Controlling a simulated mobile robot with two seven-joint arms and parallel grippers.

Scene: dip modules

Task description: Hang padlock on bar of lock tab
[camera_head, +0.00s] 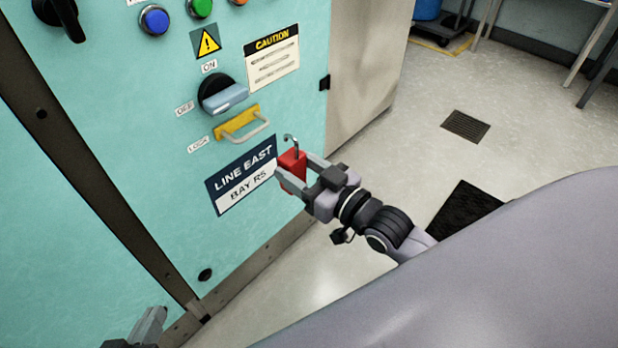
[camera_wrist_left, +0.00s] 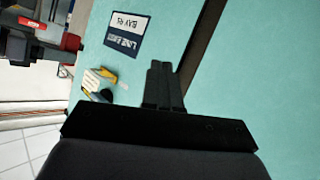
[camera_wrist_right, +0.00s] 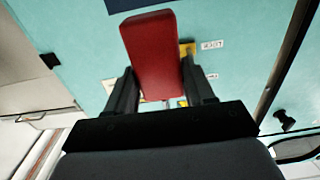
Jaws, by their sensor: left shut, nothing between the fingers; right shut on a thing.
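The red padlock (camera_head: 291,166) is held upright in my right gripper (camera_head: 292,172), with its silver shackle pointing up and its hook end open. It also fills the middle of the right wrist view (camera_wrist_right: 153,52), between the fingers. The yellow lock tab (camera_head: 237,121) with its silver bar (camera_head: 250,133) sticks out of the teal panel, up and left of the padlock. Padlock and bar are apart. The lock tab also shows in the left wrist view (camera_wrist_left: 107,76). My left gripper (camera_head: 152,322) is low at the left, shut and empty; its fingers show in the left wrist view (camera_wrist_left: 162,85).
Above the tab is a rotary switch (camera_head: 222,95) with a blue-grey handle. A LINE EAST sign (camera_head: 243,175) is below the tab, and a caution label (camera_head: 272,57) is at upper right. The floor (camera_head: 420,130) right of the cabinet is open.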

